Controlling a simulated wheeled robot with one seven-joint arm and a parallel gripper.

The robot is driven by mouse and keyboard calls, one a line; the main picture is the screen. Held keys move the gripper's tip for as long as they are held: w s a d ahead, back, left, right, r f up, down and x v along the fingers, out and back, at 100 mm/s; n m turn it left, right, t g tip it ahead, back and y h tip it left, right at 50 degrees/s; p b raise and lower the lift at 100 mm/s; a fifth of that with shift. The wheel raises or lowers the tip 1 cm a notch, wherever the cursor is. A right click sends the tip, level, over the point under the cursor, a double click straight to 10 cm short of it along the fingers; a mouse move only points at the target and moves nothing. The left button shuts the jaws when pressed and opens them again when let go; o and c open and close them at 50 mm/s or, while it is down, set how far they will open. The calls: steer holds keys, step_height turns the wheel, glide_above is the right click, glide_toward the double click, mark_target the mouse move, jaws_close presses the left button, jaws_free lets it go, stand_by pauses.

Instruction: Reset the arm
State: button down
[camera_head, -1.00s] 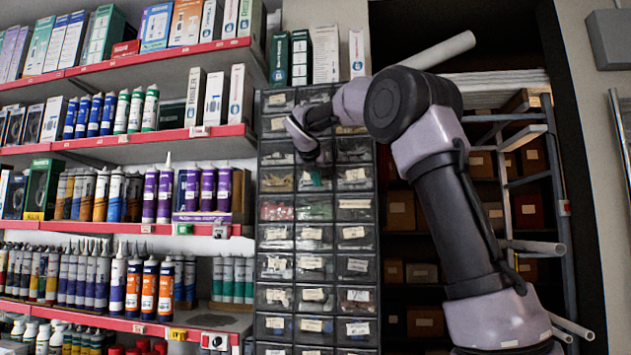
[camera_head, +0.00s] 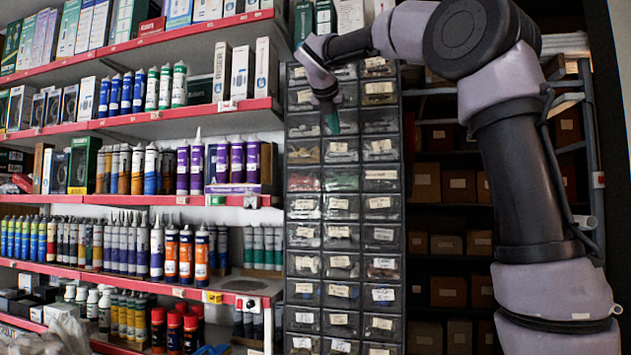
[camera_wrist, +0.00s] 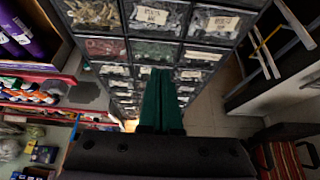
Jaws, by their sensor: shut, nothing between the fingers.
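My gripper (camera_head: 331,122) hangs in front of the upper part of the drawer cabinet, fingers pointing down, at the end of my raised and bent arm. In the wrist view its two green fingers (camera_wrist: 161,100) lie side by side, shut, with nothing between them. The drawer cabinet (camera_head: 340,237) is a tall stack of small dark drawers with white labels; it also shows beyond the fingers in the wrist view (camera_wrist: 152,50).
Red-edged shelves (camera_head: 150,118) with boxes, cartridges and tubes fill the left. A dark rack with labelled boxes (camera_head: 447,245) stands behind my arm on the right. A ladder-like frame (camera_wrist: 265,45) shows at upper right in the wrist view.

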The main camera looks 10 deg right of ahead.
steer(key=s+d+f+m+g+y, duration=0.2)
steer(key=s+d+f+m, duration=0.2)
steer(key=s+f+m, duration=0.45)
steer(key=s+d+f+m+g+y, duration=0.1)
steer(key=s+d+f+m+y, duration=0.1)
steer(key=s+d+f+m, duration=0.5)
steer(key=s+a+f+m+y, duration=0.2)
steer(key=s+a+f+m, duration=0.1)
steer(key=s+f+m, duration=1.3)
steer(key=m, duration=0.4)
steer(key=shift+a+f+g+y, duration=0.15)
steer(key=shift+g+y, duration=0.15)
steer(key=shift+g, duration=0.1)
